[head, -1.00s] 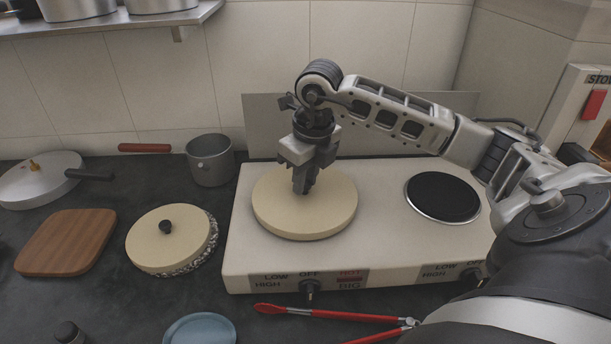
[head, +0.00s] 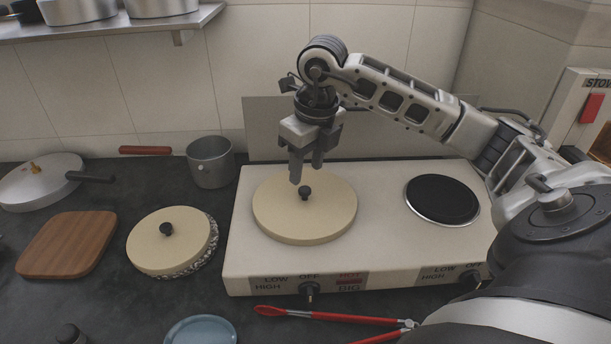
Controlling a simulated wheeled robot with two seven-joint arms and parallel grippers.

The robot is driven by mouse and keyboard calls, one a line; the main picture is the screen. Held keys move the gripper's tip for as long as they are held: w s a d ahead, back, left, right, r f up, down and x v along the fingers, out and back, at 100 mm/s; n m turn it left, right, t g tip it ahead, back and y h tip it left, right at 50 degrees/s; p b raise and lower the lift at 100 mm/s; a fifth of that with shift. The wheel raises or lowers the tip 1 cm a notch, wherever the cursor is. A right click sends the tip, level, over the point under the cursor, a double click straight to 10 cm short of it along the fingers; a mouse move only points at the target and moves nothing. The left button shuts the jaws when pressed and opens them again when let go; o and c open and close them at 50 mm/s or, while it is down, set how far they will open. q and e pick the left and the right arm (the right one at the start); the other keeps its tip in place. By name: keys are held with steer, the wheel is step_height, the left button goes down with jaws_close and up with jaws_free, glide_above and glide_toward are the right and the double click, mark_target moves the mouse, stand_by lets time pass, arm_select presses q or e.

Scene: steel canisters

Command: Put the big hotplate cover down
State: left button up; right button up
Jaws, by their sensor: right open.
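The big hotplate cover (head: 305,218) is a round cream disc with a small black knob (head: 305,193) at its centre. It lies flat on the left side of the white two-plate cooker (head: 389,235), and the plate under it is hidden. My right gripper (head: 306,176) points down just above the knob. Its jaws are open and empty. My left gripper is not in view.
The right hotplate (head: 442,199) is dark and bare. A second cream cover (head: 168,243) with a black knob lies on a speckled round thing on the counter. A grey pot (head: 210,161), wooden board (head: 67,244), lidded pan (head: 40,181), blue dish (head: 201,331) and red tongs (head: 330,316) stand around.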

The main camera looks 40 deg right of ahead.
step_height(320, 180, up, 8)
steer(key=s, duration=0.1)
steer(key=shift+r, duration=0.2)
steer(key=shift+s, duration=0.1)
stand_by(0.4)
